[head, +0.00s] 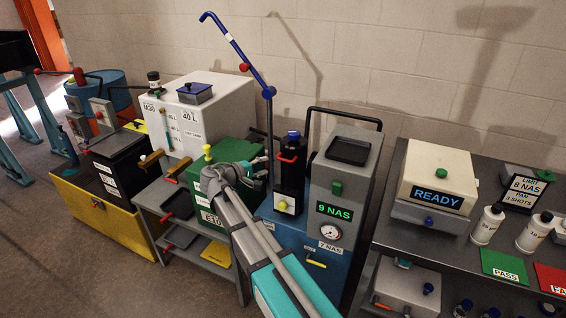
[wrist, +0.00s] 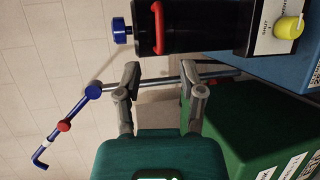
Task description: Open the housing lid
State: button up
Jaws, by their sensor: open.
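The housing is a black upright cylinder (head: 291,181) on the blue cart, with a red handle (head: 287,158) near its top and a blue knob (head: 293,134) on top. The lid appears down; its seam is not clear. In the wrist view the housing (wrist: 200,30) lies sideways at the top, with its red handle (wrist: 158,28) and blue knob (wrist: 122,30). My gripper (head: 264,168) is left of the housing in the head view. In the wrist view my gripper (wrist: 158,78) is open and empty, its fingertips pointing towards the red handle with a gap between.
A blue lance pole (head: 253,67) rises behind my gripper and crosses behind the fingers in the wrist view. A yellow knob (head: 282,206) sits low on the housing's front. A green box (head: 217,209) is left; the grey 9 NAS unit (head: 341,190) stands close right.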

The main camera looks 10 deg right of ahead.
aim_at(283, 160)
jog(key=b+x, duration=0.1)
jog(key=x, duration=0.9)
jog(key=shift+b, duration=0.4)
jog(key=shift+c, duration=0.2)
grip_shut()
jog(key=shift+a, duration=0.15)
jog(key=shift+r, duration=0.15)
